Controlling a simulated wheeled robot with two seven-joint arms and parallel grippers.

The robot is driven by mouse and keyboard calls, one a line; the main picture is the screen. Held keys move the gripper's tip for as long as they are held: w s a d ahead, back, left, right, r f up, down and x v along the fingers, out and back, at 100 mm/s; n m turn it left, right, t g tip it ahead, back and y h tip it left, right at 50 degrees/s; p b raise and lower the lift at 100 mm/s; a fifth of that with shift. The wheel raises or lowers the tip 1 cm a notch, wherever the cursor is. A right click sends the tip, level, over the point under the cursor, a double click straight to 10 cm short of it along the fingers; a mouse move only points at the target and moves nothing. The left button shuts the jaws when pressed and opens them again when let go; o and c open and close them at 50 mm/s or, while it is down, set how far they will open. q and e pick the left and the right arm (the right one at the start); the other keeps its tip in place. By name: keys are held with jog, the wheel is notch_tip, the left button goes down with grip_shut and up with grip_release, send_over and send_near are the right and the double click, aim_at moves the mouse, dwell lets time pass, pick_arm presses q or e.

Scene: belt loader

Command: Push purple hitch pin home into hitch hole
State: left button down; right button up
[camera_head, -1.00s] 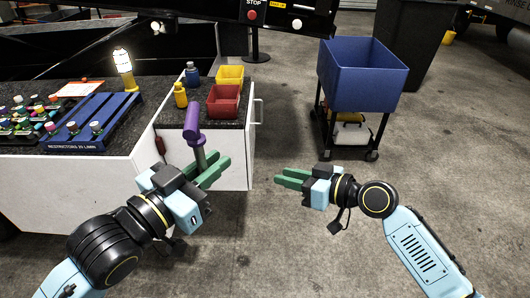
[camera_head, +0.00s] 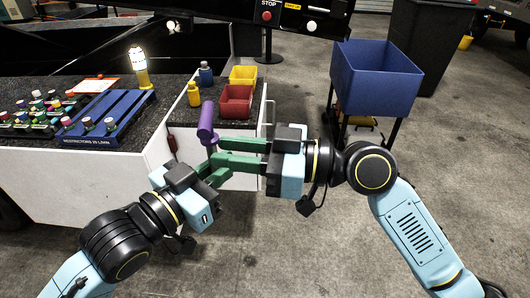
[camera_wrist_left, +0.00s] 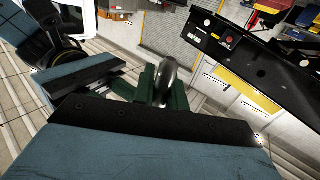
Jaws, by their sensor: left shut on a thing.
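The purple hitch pin (camera_head: 207,122) stands nearly upright, purple head up, in front of the counter in the head view. My left gripper (camera_head: 216,173) is shut on its grey shaft below the head. The left wrist view shows the grey shaft (camera_wrist_left: 166,80) between the green fingers. My right gripper (camera_head: 216,152) comes from the right, its two green fingers apart and their tips at the pin just below the purple head. I cannot tell whether they touch it. The pin's lower end is hidden by the grippers. I cannot make out the hitch hole.
Behind the pin, the counter holds a red bin (camera_head: 236,102), a yellow bin (camera_head: 243,75), a yellow bottle (camera_head: 194,94) and a blue bottle (camera_head: 206,72). A blue rack (camera_head: 108,118) is at left. A blue cart bin (camera_head: 377,82) stands behind my right arm. The floor in front is clear.

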jog(key=a, duration=0.3)
jog(key=w+a, duration=0.1)
jog(key=a, duration=0.1)
jog(key=shift+a, duration=0.3)
jog(key=shift+c, duration=0.4)
grip_shut()
pick_arm(q)
jog(key=c, duration=1.3)
grip_release()
jog(key=shift+c, duration=0.2)
jog(key=shift+f, duration=0.1)
